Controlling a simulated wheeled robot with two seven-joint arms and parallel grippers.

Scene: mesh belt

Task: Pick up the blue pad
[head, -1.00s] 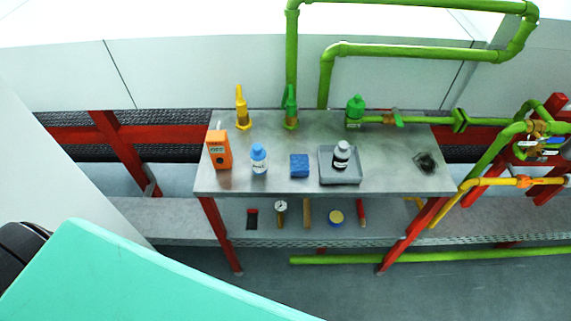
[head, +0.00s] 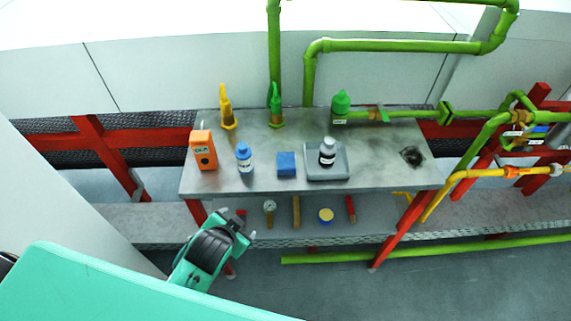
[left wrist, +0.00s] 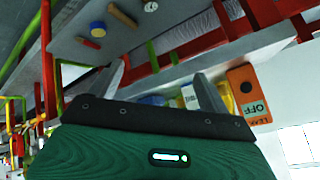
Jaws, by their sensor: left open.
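The blue pad (head: 286,164) lies on the grey metal table top (head: 225,183), between the blue-capped bottle (head: 244,158) and a grey tray (head: 312,174). My left gripper (head: 240,224) is in front of the table's left front leg, below and to the left of the pad and well apart from it. It is open and empty. In the left wrist view its two fingers (left wrist: 163,86) stand apart, with the table edge beyond. My right gripper is not in view.
An orange box (head: 203,150) stands at the table's left, also in the left wrist view (left wrist: 247,92). A black-capped bottle (head: 327,152) stands in the tray. The lower shelf (head: 375,232) holds several small items.

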